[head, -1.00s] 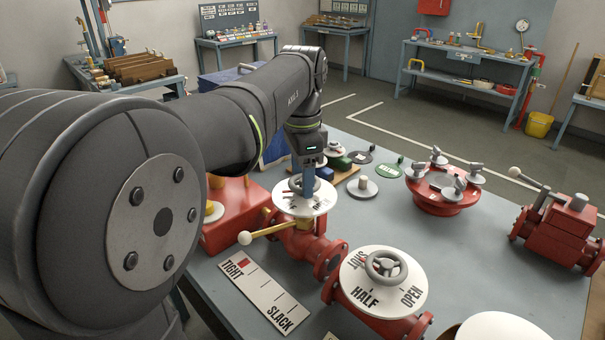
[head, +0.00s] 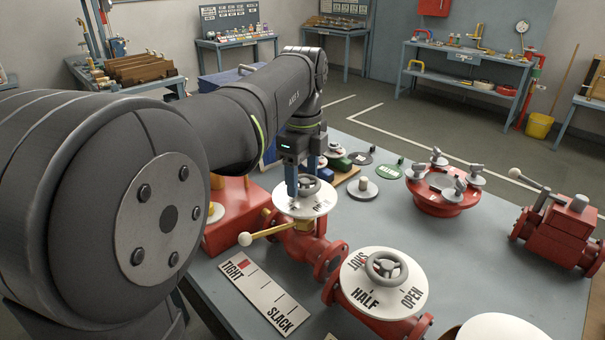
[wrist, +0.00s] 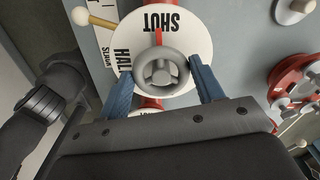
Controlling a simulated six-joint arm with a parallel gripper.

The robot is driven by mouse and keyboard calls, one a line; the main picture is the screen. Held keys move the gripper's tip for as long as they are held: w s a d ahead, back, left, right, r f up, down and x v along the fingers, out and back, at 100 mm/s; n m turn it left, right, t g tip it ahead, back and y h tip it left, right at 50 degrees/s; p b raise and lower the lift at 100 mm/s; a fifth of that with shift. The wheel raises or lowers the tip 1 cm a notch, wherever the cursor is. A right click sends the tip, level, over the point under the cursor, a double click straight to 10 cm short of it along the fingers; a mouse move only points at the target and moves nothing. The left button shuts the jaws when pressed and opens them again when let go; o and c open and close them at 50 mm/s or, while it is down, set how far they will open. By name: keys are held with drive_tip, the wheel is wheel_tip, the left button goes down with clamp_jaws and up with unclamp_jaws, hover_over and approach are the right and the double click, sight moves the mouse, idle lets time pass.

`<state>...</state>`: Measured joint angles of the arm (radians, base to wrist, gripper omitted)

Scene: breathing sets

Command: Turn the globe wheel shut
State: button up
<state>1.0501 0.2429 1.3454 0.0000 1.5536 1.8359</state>
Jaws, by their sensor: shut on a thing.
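A grey globe wheel (wrist: 162,72) sits over a round white dial (wrist: 126,57) in the wrist view. A red pointer (wrist: 159,37) reaches from the wheel toward the word SHUT, and HALF is at the left. In the head view this wheel (head: 309,184) is on the farther red valve, partly hidden by my fingers. My gripper (head: 303,192) points down with its blue fingers on opposite sides of the wheel, shut on it. A second grey wheel (head: 386,265) on a nearer red valve has a SHUT, HALF, OPEN dial (head: 362,284) and stands free.
A yellow lever (head: 268,233) with a pale knob lies left of the held wheel, by a TIGHT to SLACK plate (head: 265,298). A red flanged cover (head: 441,190) and a red valve body (head: 563,230) stand to the right. Bare bench lies between them.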

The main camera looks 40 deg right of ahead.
sight(303, 180)
drive_tip(key=shift+m, duration=0.5)
drive_tip(key=o, duration=1)
drive_tip(key=shift+c, duration=0.2)
drive_tip(key=shift+r, duration=0.15)
wheel_tip(303, 180, up, 17)
idle(0.3)
wheel_tip(303, 180, down, 17)
drive_tip(key=shift+f, duration=0.2)
idle(0.5)
drive_tip(key=shift+r, duration=0.15)
